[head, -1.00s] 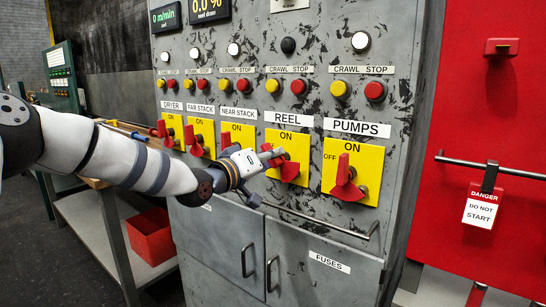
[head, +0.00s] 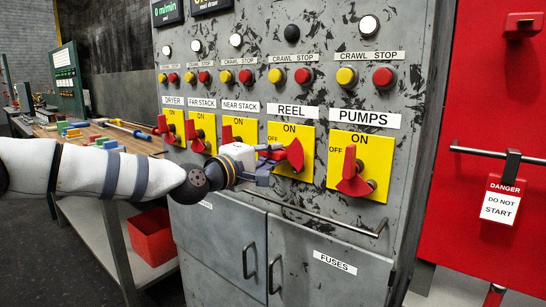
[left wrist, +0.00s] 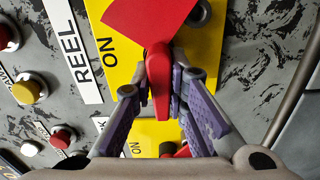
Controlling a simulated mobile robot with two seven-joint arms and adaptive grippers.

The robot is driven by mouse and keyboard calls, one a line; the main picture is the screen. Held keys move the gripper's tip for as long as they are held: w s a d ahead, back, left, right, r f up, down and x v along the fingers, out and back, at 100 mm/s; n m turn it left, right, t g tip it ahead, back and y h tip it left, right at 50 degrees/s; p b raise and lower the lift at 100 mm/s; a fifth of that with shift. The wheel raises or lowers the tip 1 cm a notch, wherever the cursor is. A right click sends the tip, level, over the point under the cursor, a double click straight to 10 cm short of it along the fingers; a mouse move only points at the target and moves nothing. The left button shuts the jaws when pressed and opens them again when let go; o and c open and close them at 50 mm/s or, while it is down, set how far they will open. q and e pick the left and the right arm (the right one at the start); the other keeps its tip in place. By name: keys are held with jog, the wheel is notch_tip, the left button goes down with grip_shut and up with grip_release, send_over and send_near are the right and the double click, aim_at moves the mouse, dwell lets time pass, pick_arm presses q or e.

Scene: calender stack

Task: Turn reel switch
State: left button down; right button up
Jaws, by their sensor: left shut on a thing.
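The reel switch is a red handle (head: 295,155) on a yellow plate (head: 306,137) under the REEL label (head: 292,112). My left gripper (head: 271,154) reaches it from the left and is shut on its narrow grip. The grip points left, about level, and the wide part of the handle is to the right. In the left wrist view the red handle (left wrist: 158,88) stands between the two fingers of my left gripper (left wrist: 161,78). My right gripper is not in view.
The pumps switch (head: 354,177) is close on the right, its grip upright. The near stack switch (head: 228,134) is partly behind my gripper. A metal rail (head: 330,226) runs below the switches. A workbench (head: 136,143) stands at the left.

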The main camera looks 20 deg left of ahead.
pick_arm(q)
jog(key=shift+d+f+n, duration=0.1)
jog(key=shift+d+n, duration=0.05)
jog(key=shift+n, duration=0.35)
jog(key=c, duration=1.5)
grip_release()
jog(key=shift+c, duration=0.2)
jog(key=shift+s+a, duration=0.25)
jog(key=shift+s, duration=0.1)
jog(key=v, duration=1.1)
jog(key=shift+s, duration=0.2)
